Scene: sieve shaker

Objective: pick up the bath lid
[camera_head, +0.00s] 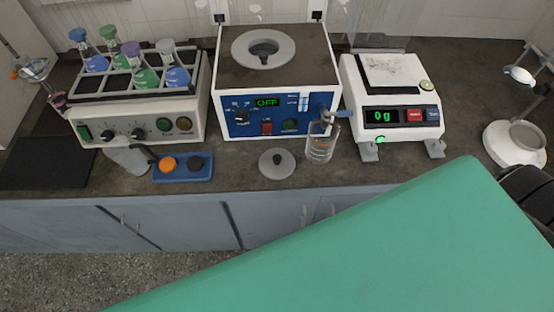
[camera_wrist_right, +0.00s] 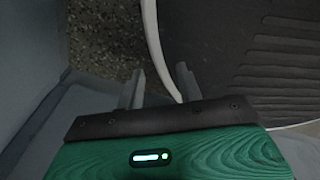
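A small round grey lid with a dark knob (camera_head: 277,162) lies flat on the dark bench top, in front of the white and blue bath unit (camera_head: 312,120). The bath unit has a grey ring (camera_head: 284,50) on top, with a dark knob-like shape in its middle. Its display reads OFF. My right gripper (camera_wrist_right: 160,87) shows only in the wrist view. Its two grey fingers are apart with nothing between them, above speckled floor and a pale curved edge. The lid is not in the wrist view. My left gripper is in neither view.
A glass beaker (camera_head: 320,148) stands right of the lid. A flask rack (camera_head: 140,98) stands back left, a balance (camera_head: 395,97) right. My green arm part covers the lower right of the head view.

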